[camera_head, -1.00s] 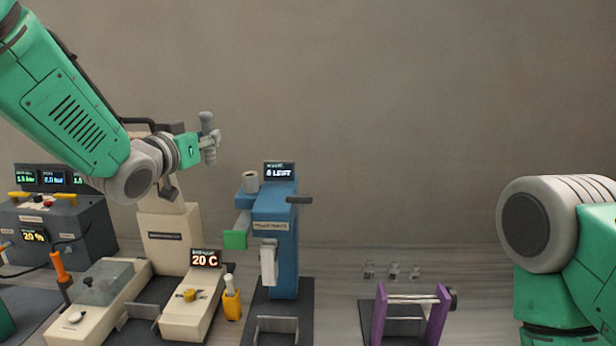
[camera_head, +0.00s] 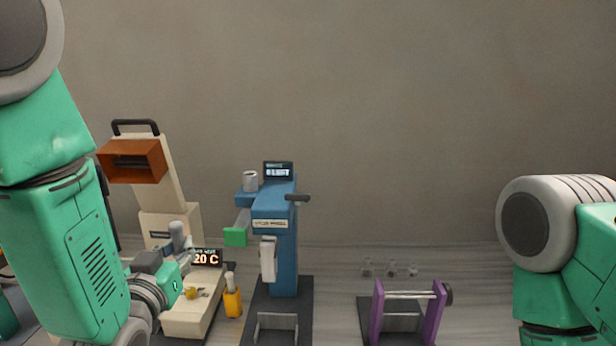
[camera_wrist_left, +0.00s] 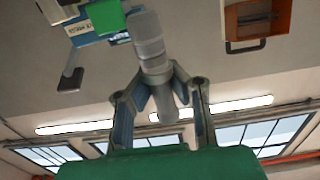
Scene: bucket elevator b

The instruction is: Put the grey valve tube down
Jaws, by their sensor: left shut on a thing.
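The grey valve tube (camera_wrist_left: 149,50) is held between the fingers of my left gripper (camera_wrist_left: 160,88) in the left wrist view. In the head view the tube (camera_head: 178,237) stands roughly upright, in front of the cream machine with the "20 C" display. My left gripper (camera_head: 176,262) is shut on it, low at the left. Whether the tube touches anything below is hidden by my gripper and arm. My right gripper is out of view; only my right arm shows at the right edge.
The blue machine (camera_head: 285,250) with a green block (camera_head: 235,237) is to the right. A purple stand (camera_head: 436,316) and small clear vessels (camera_head: 391,270) stand farther right.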

